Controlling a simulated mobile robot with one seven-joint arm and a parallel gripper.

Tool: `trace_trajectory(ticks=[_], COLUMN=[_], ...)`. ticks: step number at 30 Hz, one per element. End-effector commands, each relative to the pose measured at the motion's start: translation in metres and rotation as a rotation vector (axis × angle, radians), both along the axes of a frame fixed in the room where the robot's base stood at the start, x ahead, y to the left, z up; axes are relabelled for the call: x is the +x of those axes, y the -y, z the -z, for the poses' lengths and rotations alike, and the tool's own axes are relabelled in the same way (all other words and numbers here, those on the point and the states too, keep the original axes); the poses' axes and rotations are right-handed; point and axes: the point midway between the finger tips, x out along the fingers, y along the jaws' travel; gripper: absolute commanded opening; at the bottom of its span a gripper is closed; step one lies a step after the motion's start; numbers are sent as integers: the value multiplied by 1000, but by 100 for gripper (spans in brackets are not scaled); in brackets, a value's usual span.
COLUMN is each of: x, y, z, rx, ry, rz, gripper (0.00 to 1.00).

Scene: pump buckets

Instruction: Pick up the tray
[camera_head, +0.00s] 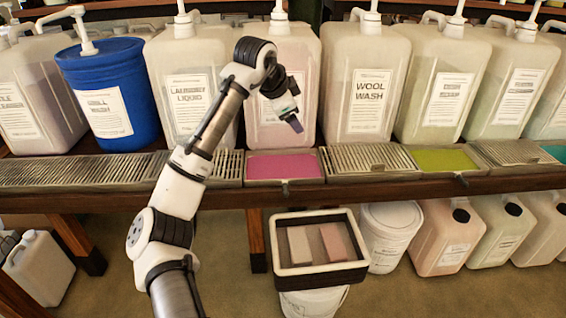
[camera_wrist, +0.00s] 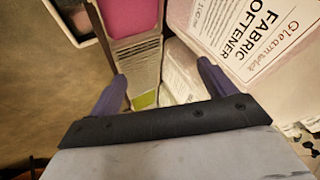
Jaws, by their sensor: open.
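A square tray (camera_head: 320,279) with a dark outside and a pale rim sits on a white bucket (camera_head: 314,302) below the front of the shelf. Two bars, one pale (camera_head: 299,243) and one pinkish (camera_head: 334,242), lie in it. In the wrist view, a corner of the tray (camera_wrist: 72,43) shows at the top left. My gripper (camera_head: 292,119) is above the shelf, in front of the pink-tinted jug, up and left of the tray. In the wrist view, the purple fingers of my gripper (camera_wrist: 162,78) are apart with nothing held between them.
The shelf edge (camera_head: 400,187) runs behind and above the tray. A drip pan with pink liquid (camera_head: 284,166) lies below my gripper. Large jugs, including the wool wash (camera_head: 367,90), and a blue bucket (camera_head: 108,92) line the shelf. A white lidded bucket (camera_head: 390,235) stands right of the tray.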

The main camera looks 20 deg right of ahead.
Motion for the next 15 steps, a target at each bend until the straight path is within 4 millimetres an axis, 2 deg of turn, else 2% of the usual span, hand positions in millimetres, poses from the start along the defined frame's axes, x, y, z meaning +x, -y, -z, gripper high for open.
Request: trace_trajectory(ticks=[1, 3, 6, 11, 15], x=[-9, -22, -35, -43, -44], y=[1, -5, -16, -28, -29], z=[20, 42, 57, 69, 93], rx=[137, 298, 453, 552, 560], ry=[-77, -177, -283, -358, -365], rz=[42, 95, 142, 172, 176], gripper=[83, 83, 83, 83, 83])
